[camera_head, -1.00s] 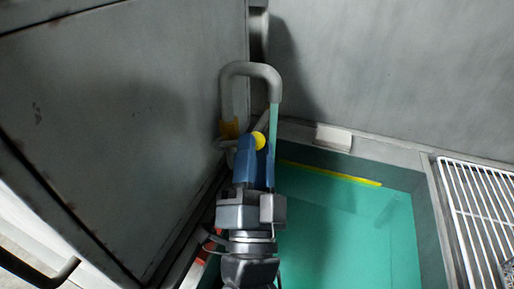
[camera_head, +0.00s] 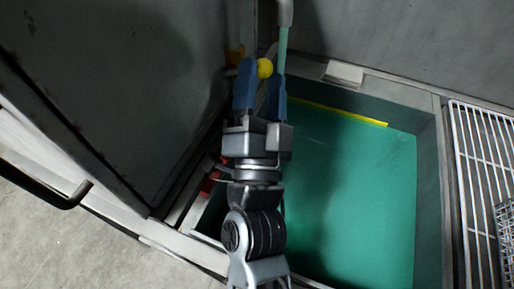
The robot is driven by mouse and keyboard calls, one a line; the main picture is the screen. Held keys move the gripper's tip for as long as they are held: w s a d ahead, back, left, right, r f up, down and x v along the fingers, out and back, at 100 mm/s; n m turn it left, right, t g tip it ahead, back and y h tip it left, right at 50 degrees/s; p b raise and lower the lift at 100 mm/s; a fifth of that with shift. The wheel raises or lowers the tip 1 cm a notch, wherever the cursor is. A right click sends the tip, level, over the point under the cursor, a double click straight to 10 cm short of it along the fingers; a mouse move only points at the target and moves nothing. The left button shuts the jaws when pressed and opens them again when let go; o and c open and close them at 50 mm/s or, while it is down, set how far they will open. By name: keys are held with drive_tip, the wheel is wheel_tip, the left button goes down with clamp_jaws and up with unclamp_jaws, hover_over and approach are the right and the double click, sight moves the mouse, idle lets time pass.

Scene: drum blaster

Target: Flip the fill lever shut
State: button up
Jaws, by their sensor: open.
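The fill lever's yellow ball knob (camera_head: 265,69) is near the back left corner of the basin. A thin grey bar (camera_head: 271,51) shows beside it, partly hidden by my gripper. My gripper (camera_head: 263,76) has blue fingers and is open. In this view its fingertips lie on either side of the knob; I cannot tell whether they touch it. A grey spout (camera_head: 286,12) stands just behind, with a pale green stream (camera_head: 282,48) coming down from it. The lever's base is hidden.
Green liquid (camera_head: 350,190) fills the basin, with a yellow strip (camera_head: 345,114) along its far inner edge. A grey metal panel (camera_head: 120,90) stands close on the left. A white wire rack (camera_head: 480,150) lies to the right. A grey wall closes the back.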

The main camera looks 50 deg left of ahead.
drive_tip(key=s+d+f+b, duration=0.2)
drive_tip(key=s+d+b, duration=0.1)
drive_tip(key=s+d, duration=0.7)
drive_tip(key=shift+s+d+f+b, duration=0.15)
drive_tip(key=shift+s+d+b, duration=0.15)
drive_tip(key=shift+d, duration=0.85)
drive_tip(key=shift+c, duration=0.2)
